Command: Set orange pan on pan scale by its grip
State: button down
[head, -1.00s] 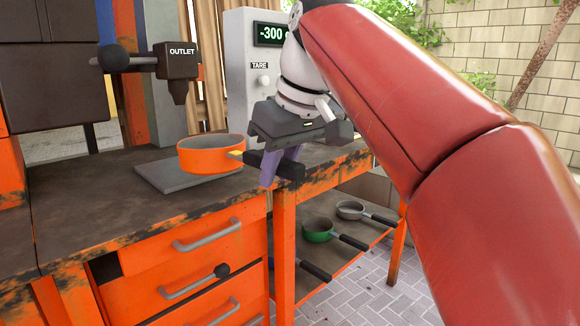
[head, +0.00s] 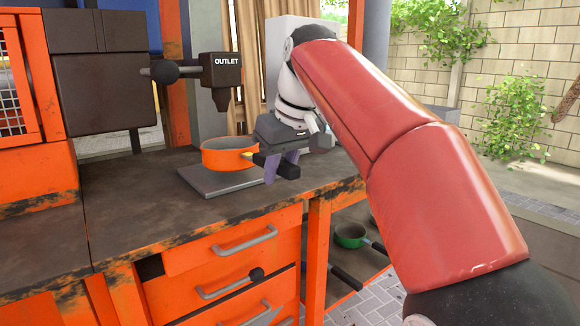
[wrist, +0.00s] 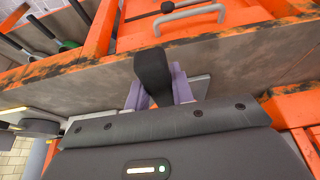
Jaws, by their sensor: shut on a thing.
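The orange pan (head: 229,158) is upright over the flat grey plate of the pan scale (head: 205,190). I cannot tell whether its base touches the plate. Its black handle (head: 287,171) points right toward the bench edge. My gripper (head: 277,165) is shut on this handle, with a purple finger on each side. In the wrist view the handle (wrist: 153,75) stands between the fingers, and the pan's bowl is not visible. The scale's upright box (head: 285,45) is partly behind my arm, and its display is hidden.
A dark outlet nozzle (head: 228,80) hangs above and behind the pan. The worn bench top (head: 130,215) is clear at front left. Orange drawers with grey handles (head: 245,243) are below. A green pan (head: 350,235) sits on the lower shelf at right.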

jog(key=w+a, duration=0.1)
jog(key=w+a+p, duration=0.1)
jog(key=shift+w, duration=0.4)
jog(key=shift+d+f+b, duration=0.15)
jog(key=shift+f+b, duration=0.8)
jog(key=shift+f, duration=0.35)
jog(key=c, duration=1.1)
grip_release()
